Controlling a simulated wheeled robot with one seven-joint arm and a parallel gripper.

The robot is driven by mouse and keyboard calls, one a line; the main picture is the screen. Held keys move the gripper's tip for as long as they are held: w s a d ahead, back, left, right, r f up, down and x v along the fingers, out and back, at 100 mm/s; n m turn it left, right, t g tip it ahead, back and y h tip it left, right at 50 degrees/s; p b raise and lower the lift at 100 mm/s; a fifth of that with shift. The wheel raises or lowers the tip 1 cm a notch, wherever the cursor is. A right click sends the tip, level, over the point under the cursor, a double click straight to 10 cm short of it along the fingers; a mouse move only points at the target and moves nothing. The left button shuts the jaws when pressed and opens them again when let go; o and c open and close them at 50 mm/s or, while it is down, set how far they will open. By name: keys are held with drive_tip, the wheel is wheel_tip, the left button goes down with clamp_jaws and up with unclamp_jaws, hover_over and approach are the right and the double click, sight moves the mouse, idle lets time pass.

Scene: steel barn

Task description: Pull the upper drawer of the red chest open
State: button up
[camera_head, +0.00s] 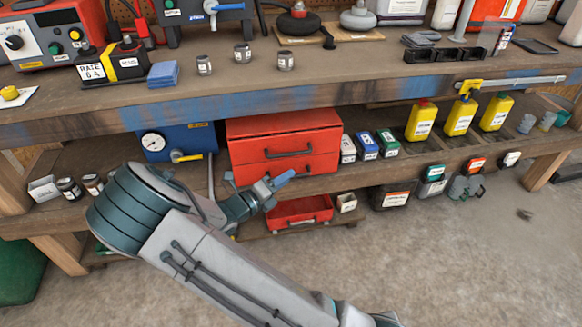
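The red chest (240,128) stands on the bench's lower shelf, under the worktop. Its upper drawer (256,146) looks closed, with a dark bar handle (288,153) across its front. The lower drawer (318,166) lies below it and also looks closed; my gripper hides part of it. My gripper (284,179) is in front of the chest, lower in the picture than the upper handle, with a blue finger pointing right and slightly up. It looks apart from the handle. The gap between the fingers cannot be made out, and I see nothing held.
The wooden worktop (330,88) overhangs the chest. Small boxes (366,145) stand right of the chest, and a blue case with a gauge (176,140) stands left. A red open tray (300,213) lies below. The concrete floor (430,260) in front is largely clear.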

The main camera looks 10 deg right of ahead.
sight(291, 153)
drive_tip(key=w+a+f+n+t+b, duration=0.2)
drive_tip(key=a+f+n+t, duration=0.2)
drive_tip(key=a+n, duration=0.15)
drive_tip(key=shift+n+y, duration=0.35)
drive_tip(key=shift+y, duration=0.25)
drive_tip(key=b+x, duration=0.1)
drive_tip(key=x, duration=0.4)
drive_tip(key=b+x, duration=0.1)
drive_tip(key=x, duration=0.3)
drive_tip(key=b+x, duration=0.1)
drive_tip(key=x, duration=0.4)
drive_tip(key=shift+w+d+r+b, duration=0.15)
drive_tip(key=shift+w+r+b, duration=0.1)
drive_tip(key=shift+r+b, duration=0.15)
clamp_jaws()
